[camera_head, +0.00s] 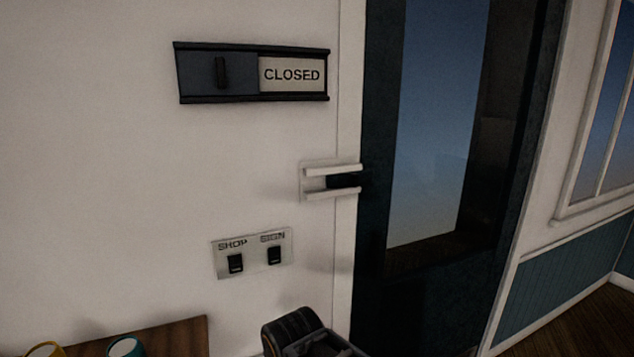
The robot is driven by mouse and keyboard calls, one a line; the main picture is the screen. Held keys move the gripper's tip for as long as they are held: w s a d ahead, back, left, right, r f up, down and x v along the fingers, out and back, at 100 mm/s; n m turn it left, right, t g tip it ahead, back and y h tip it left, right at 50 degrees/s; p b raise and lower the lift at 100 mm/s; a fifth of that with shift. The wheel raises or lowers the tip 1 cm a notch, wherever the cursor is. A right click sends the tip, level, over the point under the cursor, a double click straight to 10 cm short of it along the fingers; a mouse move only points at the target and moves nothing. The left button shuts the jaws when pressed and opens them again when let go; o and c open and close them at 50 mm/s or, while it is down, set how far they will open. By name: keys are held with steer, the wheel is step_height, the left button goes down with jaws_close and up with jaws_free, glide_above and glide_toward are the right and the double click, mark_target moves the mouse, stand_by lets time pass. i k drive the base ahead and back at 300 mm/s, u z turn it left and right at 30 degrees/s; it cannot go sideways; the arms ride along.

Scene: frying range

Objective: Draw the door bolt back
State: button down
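The door bolt is on the wall at the door's left edge, near the middle of the head view. Two pale horizontal rails (333,169) stick out from a pale plate, one above the other. A dark piece (345,181) sits between the rails and reaches the dark door frame. I cannot tell how far it extends into the frame. The dark door (372,250) with its tall glass pane stands to the right and looks shut. A dark part of my arm shows at the bottom edge, below the bolt and apart from it. My gripper's fingers are not visible.
A sliding sign (292,75) reading CLOSED is above and left of the bolt. A switch plate (253,262) marked SHOP and SIGN is below left. A wooden surface (180,340) with a teal-rimmed cup (125,347) and a yellow-rimmed one (45,350) is at bottom left.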

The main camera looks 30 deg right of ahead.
mark_target(351, 178)
steer(key=u, duration=1.75)
steer(key=k, duration=1.05)
steer(key=z, duration=1.7)
steer(key=i, duration=0.5)
